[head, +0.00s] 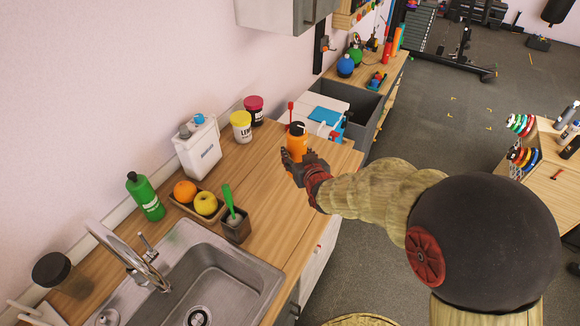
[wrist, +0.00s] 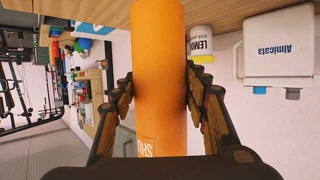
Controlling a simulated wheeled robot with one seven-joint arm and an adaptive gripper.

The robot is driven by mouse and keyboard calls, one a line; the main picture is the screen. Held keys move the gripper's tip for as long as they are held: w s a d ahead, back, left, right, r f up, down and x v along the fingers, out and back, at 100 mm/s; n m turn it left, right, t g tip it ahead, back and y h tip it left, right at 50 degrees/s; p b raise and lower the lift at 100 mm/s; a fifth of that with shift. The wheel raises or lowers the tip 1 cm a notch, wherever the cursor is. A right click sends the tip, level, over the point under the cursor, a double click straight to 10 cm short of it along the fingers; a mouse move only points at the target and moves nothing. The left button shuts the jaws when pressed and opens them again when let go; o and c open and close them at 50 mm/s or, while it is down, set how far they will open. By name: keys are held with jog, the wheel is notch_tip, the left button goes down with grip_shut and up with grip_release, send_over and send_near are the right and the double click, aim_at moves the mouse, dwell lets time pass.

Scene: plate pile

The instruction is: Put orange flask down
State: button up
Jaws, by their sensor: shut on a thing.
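The orange flask (head: 297,143) is held in my gripper (head: 300,166) over the wooden counter, near its right end, in the head view. It stands roughly upright there, and its dark top shows. In the wrist view the flask (wrist: 158,75) runs between the two dark fingers of my gripper (wrist: 158,100), which are shut around it. I cannot tell for certain whether its base touches the counter, because my gripper hides its lower part in the head view.
The wooden counter (head: 262,190) is bare around the gripper. Behind it stand a yellow-white jar (head: 241,127), a dark jar with a pink lid (head: 254,110) and a white container (head: 199,148). A fruit tray, a cup with a green brush (head: 236,226) and the sink (head: 215,280) are nearer.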

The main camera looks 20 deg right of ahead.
jog(key=w+f, duration=0.1)
jog(key=w+a+f, duration=0.1)
jog(key=f, duration=0.1)
jog(key=shift+w+f+b, duration=0.25)
jog(key=shift+w+b, duration=0.15)
jog(key=shift+w+a+f+b, duration=0.15)
jog(key=shift+f+b, duration=0.1)
jog(key=shift+f, duration=0.65)
jog(key=shift+w+d+f+b, duration=0.1)
jog(key=shift+f+b, duration=0.15)
jog(key=shift+f, duration=0.6)
jog(key=shift+f, duration=0.15)
jog(key=o, duration=1.6)
jog(key=shift+s+f, duration=0.1)
jog(key=shift+o, duration=0.2)
